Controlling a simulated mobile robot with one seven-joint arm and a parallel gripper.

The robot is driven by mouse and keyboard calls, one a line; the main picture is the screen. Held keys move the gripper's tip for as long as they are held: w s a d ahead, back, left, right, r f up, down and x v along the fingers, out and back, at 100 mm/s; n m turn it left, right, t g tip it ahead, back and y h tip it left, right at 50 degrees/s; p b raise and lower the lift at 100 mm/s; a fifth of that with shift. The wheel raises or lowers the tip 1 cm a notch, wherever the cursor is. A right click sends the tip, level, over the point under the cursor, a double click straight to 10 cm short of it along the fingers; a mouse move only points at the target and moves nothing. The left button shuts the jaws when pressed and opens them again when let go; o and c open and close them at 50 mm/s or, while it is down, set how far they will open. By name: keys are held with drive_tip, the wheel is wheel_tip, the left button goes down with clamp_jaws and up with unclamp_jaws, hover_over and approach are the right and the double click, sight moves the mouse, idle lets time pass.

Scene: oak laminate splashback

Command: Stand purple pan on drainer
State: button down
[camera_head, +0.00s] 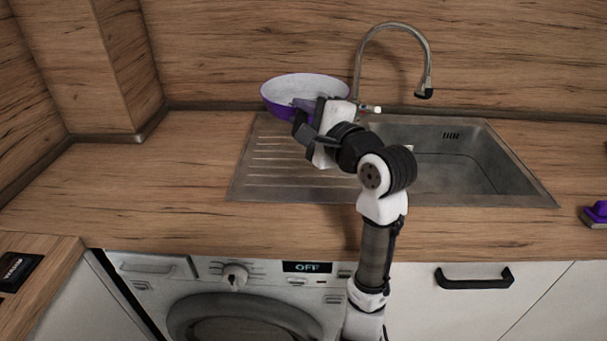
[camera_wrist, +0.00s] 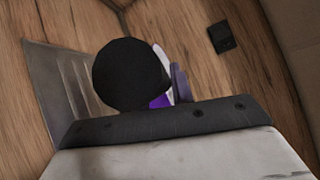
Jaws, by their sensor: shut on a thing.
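The purple pan (camera_head: 283,111) has a white inside and is tilted, at the back of the ribbed drainer (camera_head: 262,180) left of the sink basin. My gripper (camera_head: 306,112) is at the pan's front right side and is shut on it. The fingertips are partly hidden by the wrist. In the wrist view a small strip of the purple pan (camera_wrist: 160,101) shows behind the dark round part of my gripper. The drainer (camera_wrist: 75,80) also shows at left there. I cannot tell whether the pan touches the drainer or the back wall.
The tap (camera_head: 424,60) arches over the sink basin (camera_head: 455,160), right of my arm. A purple-and-grey item (camera_head: 595,214) lies at the right counter edge. The counter (camera_head: 150,190) left of the drainer is clear. A wooden splashback (camera_head: 230,50) stands behind.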

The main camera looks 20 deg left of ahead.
wheel_tip(320, 180, down, 15)
drive_tip(key=shift+f, duration=0.15)
idle(0.4)
drive_tip(key=shift+f, duration=0.1)
drive_tip(key=c, duration=1.6)
unclamp_jaws()
drive_tip(key=shift+f, duration=0.15)
drive_tip(key=o, duration=0.4)
drive_tip(key=shift+d, duration=0.1)
drive_tip(key=b+v, duration=0.2)
drive_tip(key=v, duration=1)
drive_tip(key=shift+w, duration=0.1)
